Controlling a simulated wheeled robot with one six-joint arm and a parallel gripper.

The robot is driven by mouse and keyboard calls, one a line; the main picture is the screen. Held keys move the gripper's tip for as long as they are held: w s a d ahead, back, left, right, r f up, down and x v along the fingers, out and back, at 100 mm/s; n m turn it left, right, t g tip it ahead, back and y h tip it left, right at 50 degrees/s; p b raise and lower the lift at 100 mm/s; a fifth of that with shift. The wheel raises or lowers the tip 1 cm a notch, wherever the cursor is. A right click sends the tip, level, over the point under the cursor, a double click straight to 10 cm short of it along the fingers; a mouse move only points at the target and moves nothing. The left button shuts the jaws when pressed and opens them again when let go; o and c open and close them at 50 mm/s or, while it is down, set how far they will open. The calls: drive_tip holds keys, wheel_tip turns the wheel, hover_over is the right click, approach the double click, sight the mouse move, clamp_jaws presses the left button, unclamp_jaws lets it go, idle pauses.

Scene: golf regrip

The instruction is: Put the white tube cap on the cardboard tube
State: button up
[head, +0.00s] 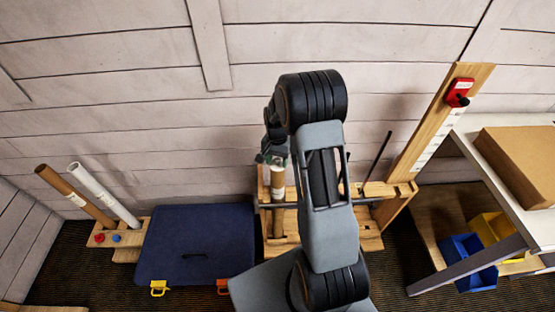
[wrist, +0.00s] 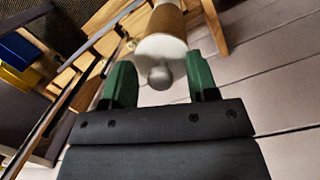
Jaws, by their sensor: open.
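The cardboard tube (wrist: 167,17) stands upright in the wooden stand, and its upper part also shows in the head view (head: 278,182). The white tube cap (wrist: 161,52) is at the tube's end in the wrist view, with its round knob facing my camera. It looks seated on the tube, with no gap that I can make out. My gripper (wrist: 160,78) is open, one green finger on each side of the cap's knob, and no finger visibly touches it. In the head view my gripper (head: 273,153) is just above the tube, partly hidden by my arm.
A wooden stand (head: 285,245) surrounds the tube, with a tall ruled post (head: 440,120) at right. A dark blue case (head: 197,240) lies left of it. A brown tube (head: 78,195) and a white tube (head: 104,194) lean in a rack. A white table (head: 510,200) is at right.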

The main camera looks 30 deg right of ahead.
drive_tip(key=shift+r, duration=0.1)
wheel_tip(320, 180, up, 14)
drive_tip(key=w, duration=0.1)
drive_tip(key=shift+w+d+f, duration=0.2)
drive_tip(key=shift+w+d, duration=0.1)
drive_tip(key=shift+w, duration=0.05)
idle(0.4)
drive_tip(key=s+a+r+n+t, duration=0.2)
drive_tip(key=s+a+n, duration=0.2)
drive_tip(key=s, duration=0.5)
drive_tip(key=s+a+r+n+t, duration=0.2)
drive_tip(key=s+a+n, duration=0.3)
drive_tip(key=s, duration=0.5)
drive_tip(key=shift+s+a+r+t+h, duration=0.2)
drive_tip(key=shift+a+r+t+h, duration=0.1)
drive_tip(key=shift+a+t, duration=0.15)
drive_tip(key=shift+a+r, duration=0.2)
drive_tip(key=shift+r, duration=0.3)
drive_tip(key=shift+c, duration=0.3)
